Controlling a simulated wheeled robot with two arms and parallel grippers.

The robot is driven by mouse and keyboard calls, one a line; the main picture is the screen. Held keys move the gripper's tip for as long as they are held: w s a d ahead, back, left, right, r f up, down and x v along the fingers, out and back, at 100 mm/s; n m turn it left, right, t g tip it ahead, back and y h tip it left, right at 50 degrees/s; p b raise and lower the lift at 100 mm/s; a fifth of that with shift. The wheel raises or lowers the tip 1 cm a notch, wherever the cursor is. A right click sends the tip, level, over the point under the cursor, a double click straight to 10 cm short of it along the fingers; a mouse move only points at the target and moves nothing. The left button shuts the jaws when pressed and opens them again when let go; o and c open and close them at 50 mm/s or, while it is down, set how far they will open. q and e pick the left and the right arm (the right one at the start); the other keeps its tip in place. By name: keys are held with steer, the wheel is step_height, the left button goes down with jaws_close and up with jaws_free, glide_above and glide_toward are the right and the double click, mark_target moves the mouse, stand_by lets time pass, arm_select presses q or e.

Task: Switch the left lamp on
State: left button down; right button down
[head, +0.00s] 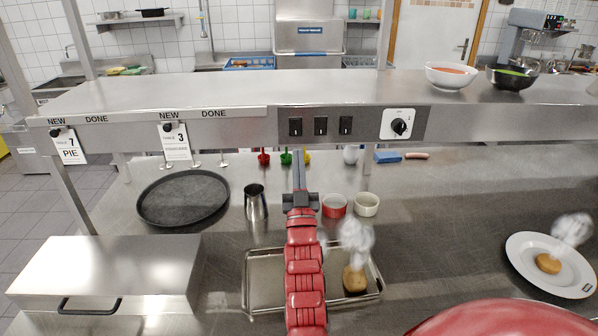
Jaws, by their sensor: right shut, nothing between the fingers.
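A black control panel (370,125) is set in the front edge of the steel shelf. It carries three dark rocker switches: left (295,127), middle (320,126) and right (345,125). Their rocker positions are too small to tell. My right gripper (298,156) is shut and empty, pointing away from me. Its fingertips show just below the left switch, near the panel's lower edge, and look apart from the switch. No lamp is clearly visible. My left gripper is out of view.
Bowls (451,75) stand on the shelf. Below are a black round tray (183,198), a steel jug (256,203), small cups (366,204), a metal tray (262,297) and a plate (525,262) with food.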

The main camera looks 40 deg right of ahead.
steer(key=shift+w+d+r+p, duration=0.2)
steer(key=shift+w+d+p, duration=0.25)
steer(key=shift+w, duration=0.45)
steer(key=shift+w+d+r+p, duration=0.25)
steer(key=shift+w+d, duration=0.35)
steer(key=shift+w, duration=0.3)
steer(key=shift+w+d+r+p, duration=0.15)
steer(key=shift+w+d+p, duration=0.3)
steer(key=shift+w, duration=0.45)
steer(key=shift+d, duration=0.1)
steer(key=b, duration=0.3)
steer(key=f+b, duration=0.1)
steer(key=b, duration=0.2)
steer(key=shift+w+d+f+b, duration=0.15)
steer(key=shift+w+d+b, duration=0.05)
steer(key=shift+w+b, duration=0.1)
steer(key=shift+r+p, duration=0.45)
steer(key=shift+p, duration=0.4)
steer(key=shift+s+a+f, duration=0.1)
steer(key=shift+s+f, duration=0.1)
steer(key=shift+s, duration=0.1)
steer(key=b, duration=0.4)
glide_toward(296, 132)
steer(key=v, duration=0.5)
steer(key=shift+w+f, duration=0.15)
steer(key=shift+f, duration=0.35)
